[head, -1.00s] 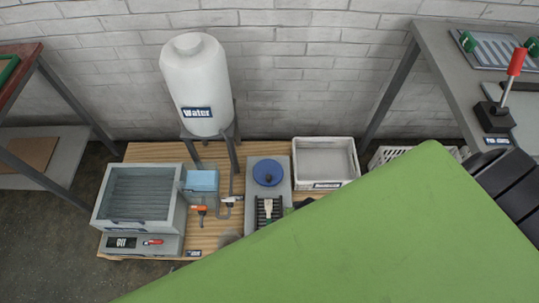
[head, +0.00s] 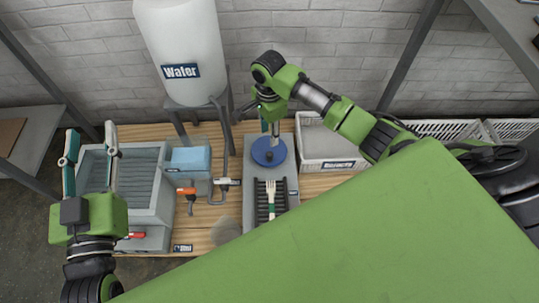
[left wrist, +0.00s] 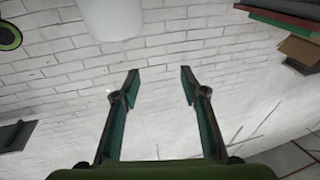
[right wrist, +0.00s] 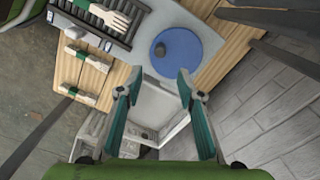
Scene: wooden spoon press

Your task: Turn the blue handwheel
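The blue handwheel (head: 268,152) is a flat disc lying on the grey press unit (head: 292,185). In the right wrist view the handwheel (right wrist: 190,60) shows a small dark knob near its left side. My right gripper (head: 270,130) hangs over the handwheel, fingers down, partly covering it in the head view. In the right wrist view its fingers (right wrist: 157,78) are apart and empty, with the wheel beyond the tips; contact cannot be told. My left gripper (head: 90,132) is open and empty over the grey basin at the left; its spread fingers (left wrist: 158,80) face the brick wall.
A wooden fork (head: 270,196) lies on the dark slotted rack in front of the wheel. A white crate (head: 325,165) stands just right of the press. A water tank (head: 182,50), a blue box (head: 190,160) and the grey basin (head: 152,170) are left. My green body fills the lower right.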

